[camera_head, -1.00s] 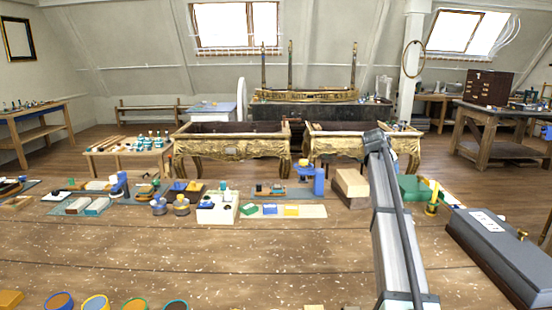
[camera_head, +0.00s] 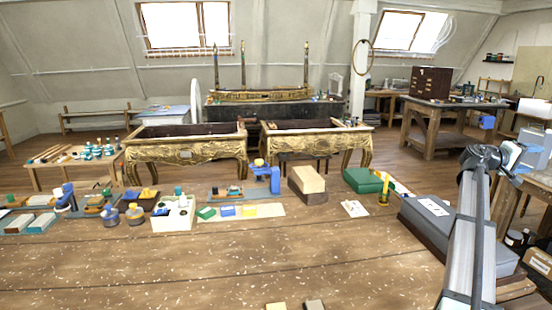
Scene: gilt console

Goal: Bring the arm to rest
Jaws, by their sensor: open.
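My arm (camera_head: 468,240) rises from the lower right of the head view, over the right side of the wooden bench. Its dark upper joint (camera_head: 482,157) is bent at the top. My gripper (camera_head: 513,165) shows small and partly hidden just right of that joint, high above the bench's right side. It is open and I see nothing held in it. The rest of the wrist is hard to make out.
A long grey case (camera_head: 445,226) lies behind and beside the arm. A green box (camera_head: 367,181), a yellow candlestick (camera_head: 384,191) and a wooden block (camera_head: 307,180) stand left of it. The bench's front middle (camera_head: 250,260) is mostly clear. Two gilt consoles (camera_head: 187,155) stand beyond.

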